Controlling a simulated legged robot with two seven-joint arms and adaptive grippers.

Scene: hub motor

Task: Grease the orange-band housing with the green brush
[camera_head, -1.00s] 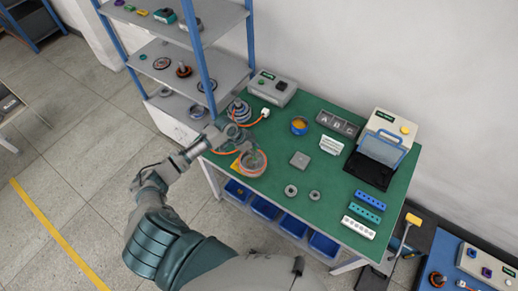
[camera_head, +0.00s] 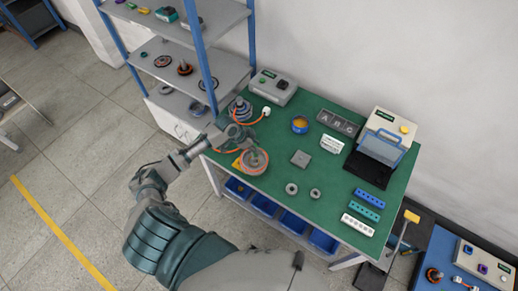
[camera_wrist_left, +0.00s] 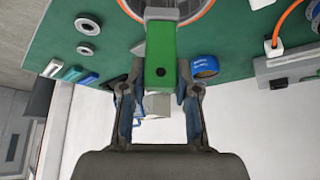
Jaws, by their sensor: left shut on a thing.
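The housing with the orange band (camera_head: 256,170) stands at the front left of the green table. Its orange rim also shows at the top of the left wrist view (camera_wrist_left: 206,8). My left gripper (camera_head: 247,141) is above the housing. In the left wrist view, my left gripper (camera_wrist_left: 158,82) is shut on the green brush (camera_wrist_left: 160,50), whose grey head overlaps the housing's opening. I cannot tell whether the bristles touch the inside. A blue pot with orange-yellow contents (camera_head: 300,125) stands farther back on the table. My right gripper is out of view.
A wound motor part (camera_head: 240,108) with an orange cable is behind my left gripper, near a grey control box (camera_head: 273,87). Two grey rings (camera_head: 303,189) and a square block (camera_head: 300,159) lie right of the housing. A shelf rack (camera_head: 208,85) stands at the left.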

